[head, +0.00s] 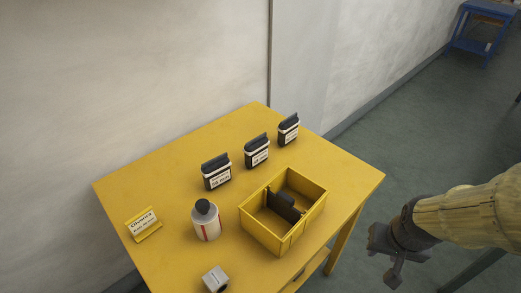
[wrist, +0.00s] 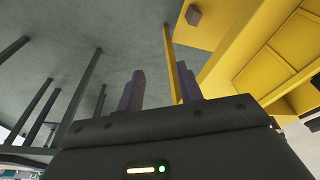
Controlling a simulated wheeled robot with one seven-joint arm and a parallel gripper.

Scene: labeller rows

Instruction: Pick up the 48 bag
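Three small dark bags with white labels stand upright in a row on the yellow table: a near one (head: 216,172), a middle one (head: 257,151) and a far one (head: 288,130). Their print is too small to read surely, so I cannot tell which is the 48 bag. My gripper (head: 382,258) is off the right side of the table, apart from all the bags. In the wrist view its two fingers (wrist: 160,88) stand apart with nothing between them. No bag is clearly seen in the wrist view.
A yellow open bin (head: 262,238) with a dark thing inside stands right of the bags. A white bottle with a dark cap (head: 207,222), a yellow label card (head: 143,224) and a small grey box (head: 215,279) stand nearer. A wall runs behind the table; a blue stand (head: 477,30) is far off.

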